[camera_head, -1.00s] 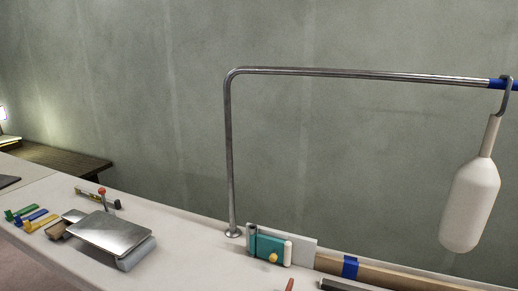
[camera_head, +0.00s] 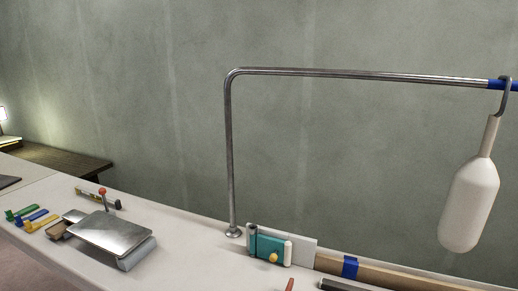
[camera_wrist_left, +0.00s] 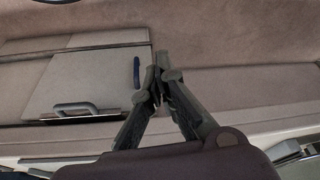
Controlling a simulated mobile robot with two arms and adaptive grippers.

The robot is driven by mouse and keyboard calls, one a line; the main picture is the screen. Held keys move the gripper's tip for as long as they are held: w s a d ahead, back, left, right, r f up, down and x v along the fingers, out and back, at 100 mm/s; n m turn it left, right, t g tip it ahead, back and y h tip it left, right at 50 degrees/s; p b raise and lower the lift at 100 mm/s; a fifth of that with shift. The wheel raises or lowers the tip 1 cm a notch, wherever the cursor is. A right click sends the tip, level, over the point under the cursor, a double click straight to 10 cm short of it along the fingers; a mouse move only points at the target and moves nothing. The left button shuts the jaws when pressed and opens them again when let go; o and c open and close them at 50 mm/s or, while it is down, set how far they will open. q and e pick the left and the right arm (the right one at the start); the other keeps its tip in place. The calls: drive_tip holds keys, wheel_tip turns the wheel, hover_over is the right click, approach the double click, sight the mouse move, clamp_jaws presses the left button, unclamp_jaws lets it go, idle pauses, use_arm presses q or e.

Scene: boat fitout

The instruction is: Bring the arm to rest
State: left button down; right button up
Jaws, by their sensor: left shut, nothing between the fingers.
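My left gripper (camera_wrist_left: 158,78) shows in the left wrist view. Its two dark fingers meet at the tips, shut and empty. Beyond it lies a beige panel or locker front (camera_wrist_left: 85,80) with a metal handle (camera_wrist_left: 88,108) and a dark blue handle (camera_wrist_left: 137,72). The fingertips appear in front of the panel's right edge; I cannot tell how far apart they are from it. Neither gripper shows in the head view.
A steel rail (camera_head: 230,150) stands on the white counter (camera_head: 185,240), with a white fender (camera_head: 470,200) hooked at its right end. A teal device (camera_head: 272,248), a metal plate (camera_head: 112,232) and coloured clips (camera_head: 40,218) are on the counter. A bench (camera_head: 60,160) stands behind.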

use_arm(q)
wheel_tip(320, 180, down, 23)
drive_tip(key=s+g, duration=0.1)
drive_tip(key=s, duration=0.1)
drive_tip(key=s+a+f+g, duration=0.1)
drive_tip(key=s+a+f, duration=0.2)
drive_tip(key=s+f, duration=1.3)
drive_tip(key=shift+s+f, duration=0.35)
drive_tip(key=shift+s, duration=0.1)
drive_tip(key=shift+w+m, duration=0.1)
drive_tip(key=shift+m, duration=0.2)
